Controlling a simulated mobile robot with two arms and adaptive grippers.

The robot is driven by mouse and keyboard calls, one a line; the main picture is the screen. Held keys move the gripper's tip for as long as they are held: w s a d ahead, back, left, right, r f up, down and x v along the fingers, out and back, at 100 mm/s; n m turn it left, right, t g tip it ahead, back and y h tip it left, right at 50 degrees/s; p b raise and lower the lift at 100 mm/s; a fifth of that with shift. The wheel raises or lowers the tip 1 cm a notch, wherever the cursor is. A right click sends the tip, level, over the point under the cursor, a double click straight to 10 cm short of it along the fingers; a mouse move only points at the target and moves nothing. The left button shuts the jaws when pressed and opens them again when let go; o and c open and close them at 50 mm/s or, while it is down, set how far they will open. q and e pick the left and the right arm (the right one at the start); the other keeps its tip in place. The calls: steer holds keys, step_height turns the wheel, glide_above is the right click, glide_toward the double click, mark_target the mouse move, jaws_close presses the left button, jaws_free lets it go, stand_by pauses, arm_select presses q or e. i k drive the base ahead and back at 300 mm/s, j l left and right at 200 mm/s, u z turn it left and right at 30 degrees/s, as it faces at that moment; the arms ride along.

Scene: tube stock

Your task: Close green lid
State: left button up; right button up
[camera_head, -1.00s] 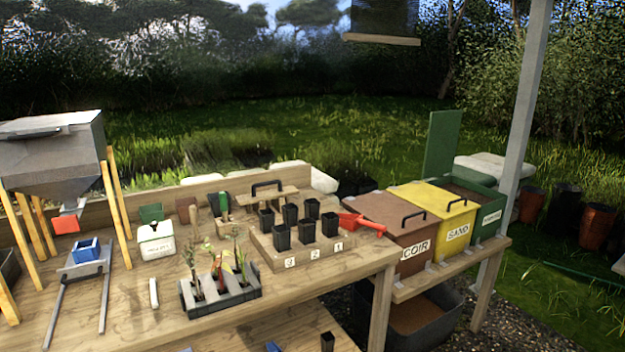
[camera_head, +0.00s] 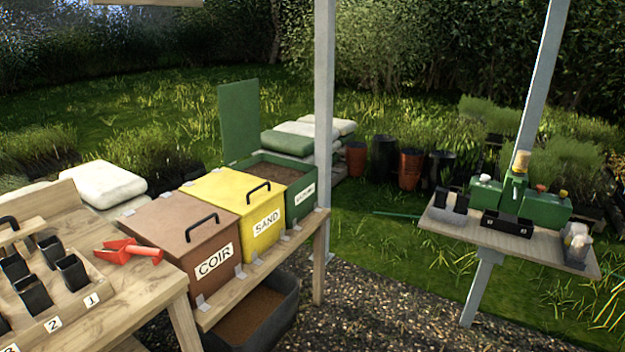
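The green lid (camera_head: 239,122) stands upright and open at the back of the green bin (camera_head: 300,195). Brown material (camera_head: 277,172) shows inside that bin. The green bin is at the right end of a row on a wooden shelf, beside the yellow SAND bin (camera_head: 262,231) and the brown COIR bin (camera_head: 193,262), whose lids are down. Neither of my grippers is in view.
A grey metal post (camera_head: 324,130) stands just right of the green bin. A side table (camera_head: 450,226) with green containers stands at right. Gravel lies between.

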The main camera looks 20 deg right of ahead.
mark_target(240, 108)
steer(key=i+l+z, duration=0.25)
steer(key=i+l, duration=0.45)
steer(key=i, duration=0.05)
